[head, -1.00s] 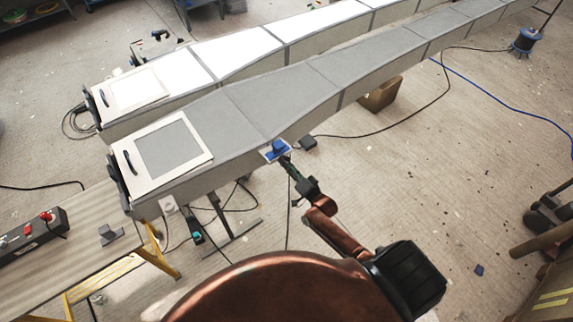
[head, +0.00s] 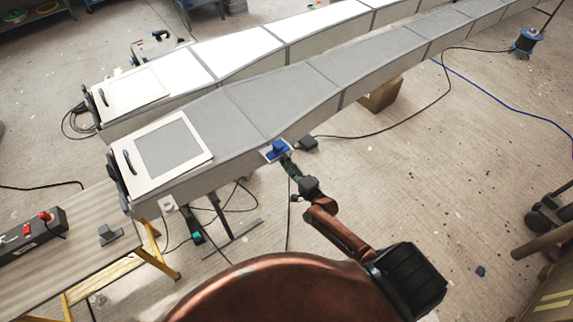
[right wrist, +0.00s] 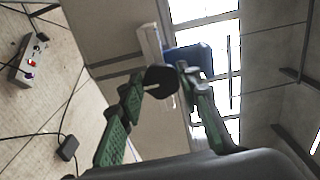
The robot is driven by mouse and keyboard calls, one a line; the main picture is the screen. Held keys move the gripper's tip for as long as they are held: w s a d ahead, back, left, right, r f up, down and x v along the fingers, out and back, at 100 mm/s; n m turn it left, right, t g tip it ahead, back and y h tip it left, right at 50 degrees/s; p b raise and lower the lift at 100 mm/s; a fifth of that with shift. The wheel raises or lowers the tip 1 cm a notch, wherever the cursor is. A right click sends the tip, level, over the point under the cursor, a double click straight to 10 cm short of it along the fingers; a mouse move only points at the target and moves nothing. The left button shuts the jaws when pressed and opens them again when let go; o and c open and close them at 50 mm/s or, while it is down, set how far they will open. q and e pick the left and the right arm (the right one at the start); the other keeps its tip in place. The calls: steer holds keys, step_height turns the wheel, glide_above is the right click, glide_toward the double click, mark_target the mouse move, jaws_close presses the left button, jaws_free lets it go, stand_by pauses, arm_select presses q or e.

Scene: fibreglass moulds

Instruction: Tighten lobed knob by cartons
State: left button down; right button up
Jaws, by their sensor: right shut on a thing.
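A blue housing (head: 278,148) on a pale plate is fixed to the near side of the long grey mould (head: 275,95). It also shows in the right wrist view (right wrist: 193,60). In front of it is a dark round knob (right wrist: 160,82) with a pale mark; its lobes are hard to make out. My right gripper (head: 287,163) reaches up to the housing, and in the head view its fingers hide the knob. In the right wrist view the green fingers of my right gripper (right wrist: 160,95) are on either side of the knob, shut on it. My left gripper is not in view.
A brown carton (head: 381,95) stands on the floor behind the mould. A second, pale mould (head: 235,52) runs behind. A bench (head: 75,245) with a control box (head: 35,235) is at left. Dark cables cross the floor. Open floor lies to the right.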

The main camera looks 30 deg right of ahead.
steer(key=shift+f, duration=0.15)
steer(key=o, duration=1.2)
steer(key=shift+c, duration=0.2)
steer(key=shift+s, duration=0.1)
steer(key=s, duration=1.1)
steer(key=shift+s+d, duration=0.4)
steer(key=shift+d, duration=0.05)
